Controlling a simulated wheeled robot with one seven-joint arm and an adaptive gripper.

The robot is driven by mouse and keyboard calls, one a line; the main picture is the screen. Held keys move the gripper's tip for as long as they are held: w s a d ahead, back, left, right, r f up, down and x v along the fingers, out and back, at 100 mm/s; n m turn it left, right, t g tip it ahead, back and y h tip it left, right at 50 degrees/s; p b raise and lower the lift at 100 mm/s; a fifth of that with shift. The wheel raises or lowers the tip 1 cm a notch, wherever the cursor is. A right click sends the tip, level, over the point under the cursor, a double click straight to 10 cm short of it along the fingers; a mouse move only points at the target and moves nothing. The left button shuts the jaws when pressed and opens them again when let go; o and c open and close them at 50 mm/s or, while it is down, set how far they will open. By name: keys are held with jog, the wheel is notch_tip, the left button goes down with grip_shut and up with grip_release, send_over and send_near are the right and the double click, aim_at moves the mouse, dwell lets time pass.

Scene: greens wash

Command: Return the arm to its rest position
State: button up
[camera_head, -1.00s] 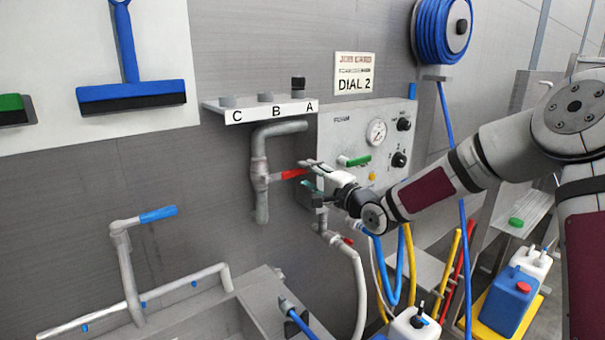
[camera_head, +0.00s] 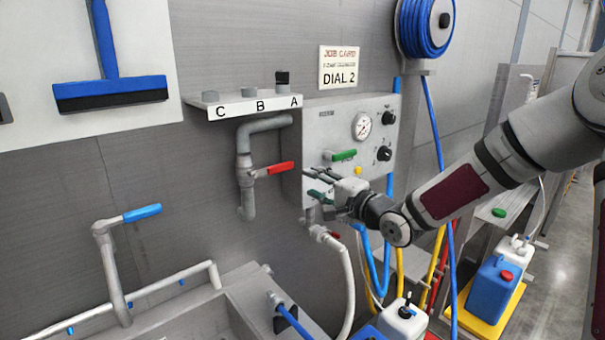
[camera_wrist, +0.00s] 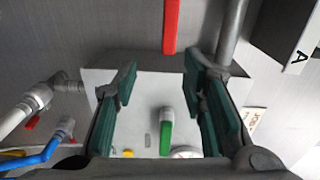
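My gripper (camera_head: 318,185) is in front of the lower left part of the grey foam panel (camera_head: 318,124). Its green-padded fingers are apart with nothing between them, as the wrist view (camera_wrist: 160,100) shows. The red-handled valve lever (camera_head: 281,168) on the grey pipe is up and left of the fingertips, and a gap shows between them. In the wrist view the red handle (camera_wrist: 170,28) lies beyond the fingertips. The green handle (camera_head: 344,155) on the panel is just above the gripper. My arm reaches in from the right.
A shelf lettered C, B, A (camera_head: 255,107) juts from the wall above the pipe. A blue hose reel (camera_head: 425,28) hangs right of the job card (camera_head: 339,67). Hoses hang below the gripper. A sink (camera_head: 190,320) with a blue-handled tap (camera_head: 142,213) is lower left. Blue jug (camera_head: 493,283) stands lower right.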

jog(key=s+d+r+n+g+h, duration=0.25)
jog(key=s+d+n+h, duration=0.2)
jog(key=s, duration=0.45)
jog(key=s+d+r+n+g+h, duration=0.1)
jog(key=s+d+n+g+h, duration=0.2)
jog(key=s+d+h, duration=0.4)
jog(key=s+a+n+g+y, duration=0.2)
jog(key=s+n+g, duration=0.1)
jog(key=s, duration=2)
jog(key=shift+r, duration=0.35)
